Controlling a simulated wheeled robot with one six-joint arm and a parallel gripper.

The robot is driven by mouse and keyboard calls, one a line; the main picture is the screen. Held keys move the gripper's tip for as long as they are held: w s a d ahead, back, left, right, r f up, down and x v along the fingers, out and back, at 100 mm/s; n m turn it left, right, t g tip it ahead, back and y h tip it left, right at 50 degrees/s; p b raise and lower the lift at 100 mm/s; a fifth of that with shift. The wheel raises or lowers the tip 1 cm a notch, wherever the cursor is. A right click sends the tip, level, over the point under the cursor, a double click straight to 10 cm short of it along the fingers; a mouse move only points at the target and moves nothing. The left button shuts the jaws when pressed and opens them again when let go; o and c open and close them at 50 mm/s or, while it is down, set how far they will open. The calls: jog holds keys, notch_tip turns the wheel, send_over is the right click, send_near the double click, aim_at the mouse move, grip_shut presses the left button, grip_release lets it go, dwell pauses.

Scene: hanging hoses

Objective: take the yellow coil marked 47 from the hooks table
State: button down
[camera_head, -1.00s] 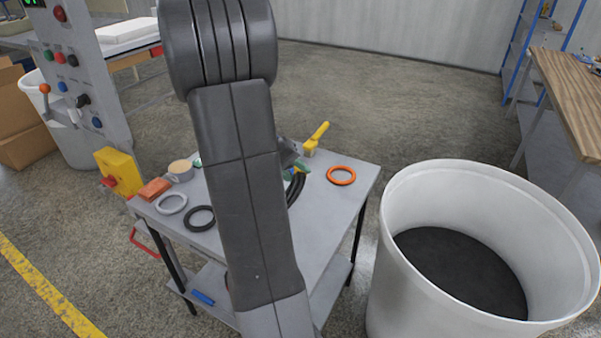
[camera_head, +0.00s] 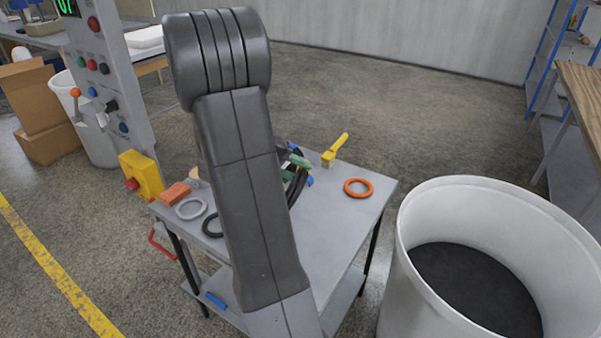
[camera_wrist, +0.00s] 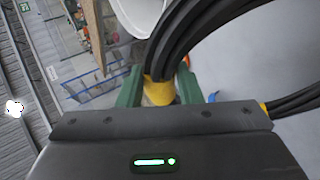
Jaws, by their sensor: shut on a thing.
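My gripper (camera_wrist: 160,92) is shut on a yellow band (camera_wrist: 158,90) around a thick bundle of black hose (camera_wrist: 200,30), seen in the wrist view. The green fingers stand on either side of the band. No number is readable on it. In the head view my arm hides most of the gripper. The green fingers (camera_head: 300,162) and part of the black coil (camera_head: 297,187) show just right of the arm, over the grey table (camera_head: 330,245). I cannot tell whether the coil touches the table.
An orange ring (camera_head: 358,188), a yellow-handled tool (camera_head: 335,150), a grey ring (camera_head: 191,208), a black ring (camera_head: 212,226) and an orange block (camera_head: 174,194) are on the table. A large white bin (camera_head: 412,270) stands close on its right. A control panel (camera_head: 105,70) stands at left.

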jog(key=shift+r+p, duration=1.3)
jog(key=shift+r, duration=1.85)
